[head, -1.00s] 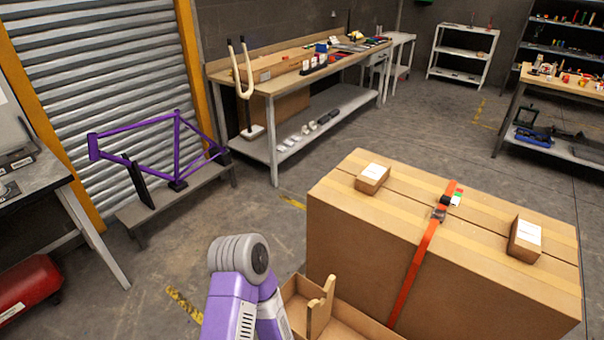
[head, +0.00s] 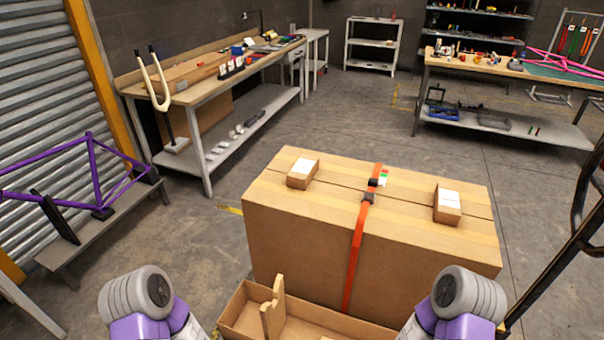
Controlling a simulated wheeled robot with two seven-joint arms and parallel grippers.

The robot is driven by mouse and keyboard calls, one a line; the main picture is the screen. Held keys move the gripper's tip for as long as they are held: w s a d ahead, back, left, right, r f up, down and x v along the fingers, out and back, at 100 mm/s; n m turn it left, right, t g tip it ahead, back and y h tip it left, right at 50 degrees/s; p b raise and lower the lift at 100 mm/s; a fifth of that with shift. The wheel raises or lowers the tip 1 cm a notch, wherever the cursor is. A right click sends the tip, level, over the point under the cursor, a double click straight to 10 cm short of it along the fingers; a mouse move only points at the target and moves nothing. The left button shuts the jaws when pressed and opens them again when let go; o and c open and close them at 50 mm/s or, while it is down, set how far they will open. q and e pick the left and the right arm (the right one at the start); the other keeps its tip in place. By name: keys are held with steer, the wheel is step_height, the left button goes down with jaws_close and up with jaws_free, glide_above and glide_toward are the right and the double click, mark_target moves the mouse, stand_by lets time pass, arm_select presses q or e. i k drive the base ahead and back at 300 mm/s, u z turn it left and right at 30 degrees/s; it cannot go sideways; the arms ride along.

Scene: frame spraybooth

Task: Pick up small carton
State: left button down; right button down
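Two small cartons with white labels lie on top of a large cardboard box (head: 300,235). One small carton (head: 303,174) is at the top left of the box, the other small carton (head: 447,205) near its right end. An orange strap (head: 357,245) with a dark buckle runs over the box between them. Parts of both my arms show at the bottom edge, left and right, in front of the box and apart from the cartons. My grippers are not visible in the head view.
An open cardboard tray (head: 240,312) with an upright divider sits in front of the box. A purple bike frame (head: 95,175) stands on a low bench at left. Workbenches (head: 190,95) line the back and right. A dark metal frame (head: 575,230) is at right. Floor beyond the box is clear.

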mark_target(300, 176)
steer(key=u, duration=0.55)
steer(key=k, duration=1.3)
steer(key=u, duration=1)
steer(key=i, duration=3.45)
steer(key=z, duration=0.75)
steer(key=i, duration=1.5)
steer(key=z, duration=1.2)
